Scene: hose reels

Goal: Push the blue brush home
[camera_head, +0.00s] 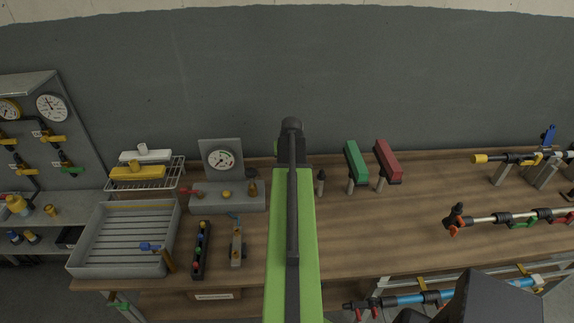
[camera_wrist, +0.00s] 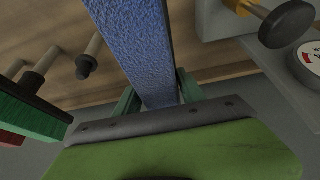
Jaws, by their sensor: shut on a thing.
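The blue brush (camera_wrist: 143,45) fills the middle of the wrist view as a long, rough blue block. My gripper (camera_wrist: 157,97) is shut on it, with a green finger at each side. Its far end is cut off by the frame edge, so I cannot tell what it touches. In the head view my green arm hides the brush and the fingers. A bare grey post with a dark end (camera_head: 320,182) stands just right of my arm; it also shows left of the brush in the wrist view (camera_wrist: 89,57), apart from it.
A green brush (camera_head: 356,161) and a red brush (camera_head: 388,160) sit on posts to the right. A grey gauge unit (camera_head: 221,159) with knobs stands close on the left. A slatted grey tray (camera_head: 124,206) is farther left.

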